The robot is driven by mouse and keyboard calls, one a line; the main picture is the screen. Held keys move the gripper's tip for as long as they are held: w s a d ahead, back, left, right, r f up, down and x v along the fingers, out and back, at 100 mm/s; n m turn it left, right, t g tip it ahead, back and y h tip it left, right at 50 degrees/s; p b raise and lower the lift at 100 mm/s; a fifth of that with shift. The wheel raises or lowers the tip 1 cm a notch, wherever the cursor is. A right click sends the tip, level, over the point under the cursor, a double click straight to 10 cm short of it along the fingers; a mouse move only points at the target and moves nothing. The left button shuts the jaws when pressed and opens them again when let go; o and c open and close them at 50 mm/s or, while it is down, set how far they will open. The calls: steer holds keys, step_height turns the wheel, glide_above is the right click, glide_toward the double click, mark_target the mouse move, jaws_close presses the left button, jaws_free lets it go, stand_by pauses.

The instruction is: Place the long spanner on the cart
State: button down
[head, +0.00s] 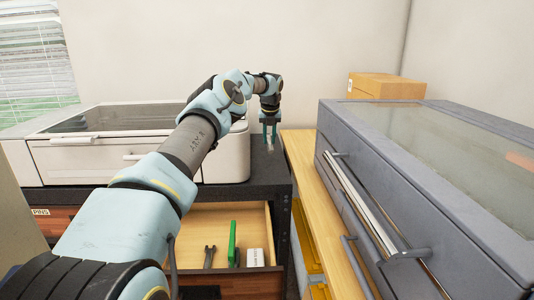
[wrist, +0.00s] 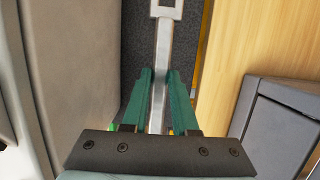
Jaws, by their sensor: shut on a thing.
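My gripper (head: 269,128) is shut on a long silver spanner (wrist: 164,42). In the head view only a short piece of the spanner (head: 271,145) shows below the fingers. It is above the dark speckled top (head: 265,172) of a black bench, near its right edge. I cannot tell whether it touches that top. No piece of furniture is clearly marked as the cart.
A white machine (head: 226,162) stands on the bench, left of my gripper. An open drawer (head: 250,212) below holds a dark spanner (head: 209,257), a green item (head: 232,243) and a white box (head: 255,257). A wooden top (head: 305,165) carries a large grey machine (head: 440,170) and cardboard box (head: 387,86).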

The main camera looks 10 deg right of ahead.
mark_target(270, 143)
step_height(270, 143, down, 9)
steer(key=p, duration=0.3)
steer(key=shift+r, duration=0.2)
steer(key=shift+f, duration=0.35)
steer(key=shift+f, duration=0.1)
steer(key=shift+f, duration=0.15)
steer(key=c, duration=0.7)
jaws_free()
steer(key=b+v, duration=0.3)
steer(key=v, duration=0.9)
steer(key=shift+r, duration=0.25)
